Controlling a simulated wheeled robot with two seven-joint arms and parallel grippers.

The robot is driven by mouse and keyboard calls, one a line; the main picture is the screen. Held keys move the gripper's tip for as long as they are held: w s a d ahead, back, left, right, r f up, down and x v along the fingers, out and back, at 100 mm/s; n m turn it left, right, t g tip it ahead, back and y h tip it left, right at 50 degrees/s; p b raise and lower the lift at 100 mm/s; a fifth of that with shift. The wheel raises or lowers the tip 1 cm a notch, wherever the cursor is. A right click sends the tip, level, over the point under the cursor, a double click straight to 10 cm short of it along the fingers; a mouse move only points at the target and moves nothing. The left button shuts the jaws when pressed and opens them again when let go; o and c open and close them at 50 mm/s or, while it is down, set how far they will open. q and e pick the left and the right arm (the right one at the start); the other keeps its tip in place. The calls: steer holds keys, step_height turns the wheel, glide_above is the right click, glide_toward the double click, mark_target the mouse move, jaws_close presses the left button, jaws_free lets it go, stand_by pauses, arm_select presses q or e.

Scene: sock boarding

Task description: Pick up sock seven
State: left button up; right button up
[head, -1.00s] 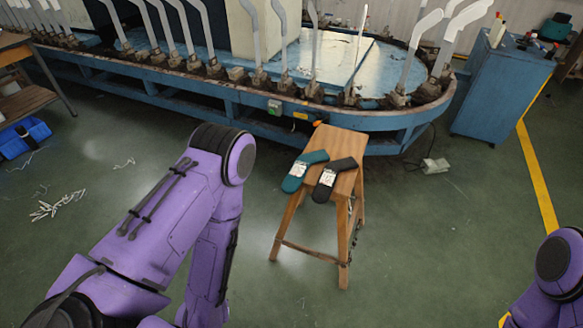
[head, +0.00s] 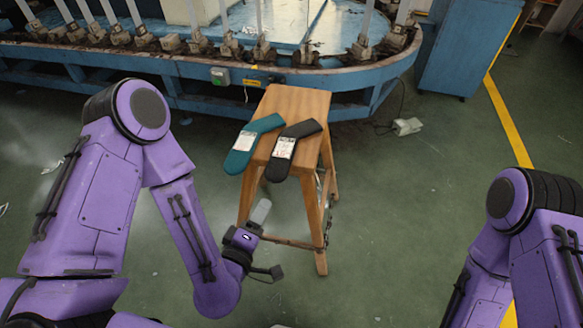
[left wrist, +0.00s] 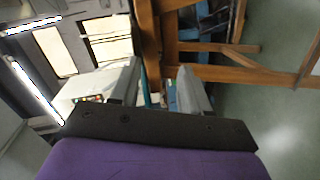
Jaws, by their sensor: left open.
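Two socks lie side by side on a wooden stool: a teal one (head: 240,158) on the left and a black one (head: 282,160) on the right. Each has a pale label, and their feet reach over the stool's near edge. I cannot tell which is sock seven. My left gripper (head: 261,212) is below and in front of the socks, beside the stool's legs, touching neither. In the left wrist view its two grey fingers (left wrist: 157,85) are apart, with a thin teal strip visible beyond the gap. My right gripper is out of view.
The wooden stool (head: 298,101) stands on open green floor. Behind it runs a blue boarding machine (head: 170,65) with upright forms. A blue cabinet (head: 460,50) is at the back right, and a small pale box (head: 407,126) lies on the floor.

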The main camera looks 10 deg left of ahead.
mark_target(277, 170)
arm_select(q)
steer(key=w+n, duration=0.1)
steer(key=w, duration=0.3)
steer(key=w+r+n+t, duration=0.1)
steer(key=w, duration=0.2)
steer(key=w+d+r+n+t, duration=0.1)
steer(key=w+n, duration=0.1)
steer(key=w, duration=0.2)
steer(key=shift+w+r+y+b, duration=0.1)
steer(key=shift+w+y+b, duration=0.25)
steer(key=shift+y, duration=0.05)
steer(key=shift+w, duration=0.2)
steer(key=c, duration=0.8)
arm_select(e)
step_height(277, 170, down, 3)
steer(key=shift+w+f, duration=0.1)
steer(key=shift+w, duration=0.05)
